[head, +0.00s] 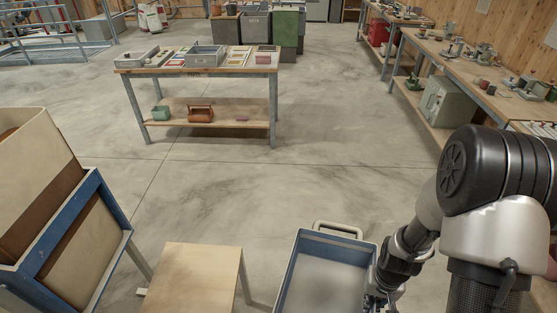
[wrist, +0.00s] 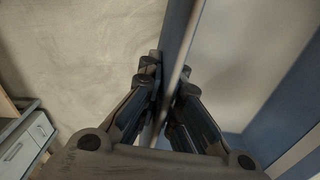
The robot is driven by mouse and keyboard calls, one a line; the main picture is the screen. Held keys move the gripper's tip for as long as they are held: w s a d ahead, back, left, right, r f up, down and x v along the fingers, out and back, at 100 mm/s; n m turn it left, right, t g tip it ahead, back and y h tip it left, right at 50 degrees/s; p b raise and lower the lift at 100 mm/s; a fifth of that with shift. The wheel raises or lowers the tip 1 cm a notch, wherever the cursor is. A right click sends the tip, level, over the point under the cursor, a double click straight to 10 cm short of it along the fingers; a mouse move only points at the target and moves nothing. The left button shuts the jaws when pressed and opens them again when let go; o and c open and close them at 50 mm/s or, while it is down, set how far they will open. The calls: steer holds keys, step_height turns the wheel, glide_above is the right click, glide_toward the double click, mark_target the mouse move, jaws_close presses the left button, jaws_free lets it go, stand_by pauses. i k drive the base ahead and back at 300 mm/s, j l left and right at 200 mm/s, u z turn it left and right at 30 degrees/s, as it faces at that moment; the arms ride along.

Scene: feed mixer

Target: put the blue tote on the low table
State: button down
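The blue tote (head: 290,275) is at the bottom centre of the head view, upright and open at the top, with a pale grey inside and a handle at its far end. It looks empty in the visible part; its near end is cut off. My gripper (head: 376,298) is at its right wall. In the wrist view my gripper (wrist: 168,78) has one finger on each side of the tote's rim (wrist: 184,50) and looks shut on it. The low table (head: 195,275), with a pale wooden top, stands just left of the tote, its visible top bare. What is under the tote is hidden.
A blue-framed stand (head: 105,205) with a tan panel is at the left. A workbench (head: 200,72) with trays stands farther back, and a long bench (head: 450,70) runs along the right wall. The concrete floor (head: 240,185) between is clear.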

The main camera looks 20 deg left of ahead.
mark_target(189, 294)
steer(key=i+u, duration=0.1)
steer(key=u, duration=0.4)
steer(key=i+u, duration=0.1)
steer(key=u, duration=0.35)
steer(key=i+u, duration=0.15)
steer(key=u, duration=0.35)
steer(key=l+u, duration=0.1)
steer(key=u, duration=0.35)
steer(key=i+l+u, duration=0.1)
steer(key=i+u, duration=0.15)
steer(key=u, duration=0.2)
steer(key=i+l+u, duration=0.25)
steer(key=u, duration=0.2)
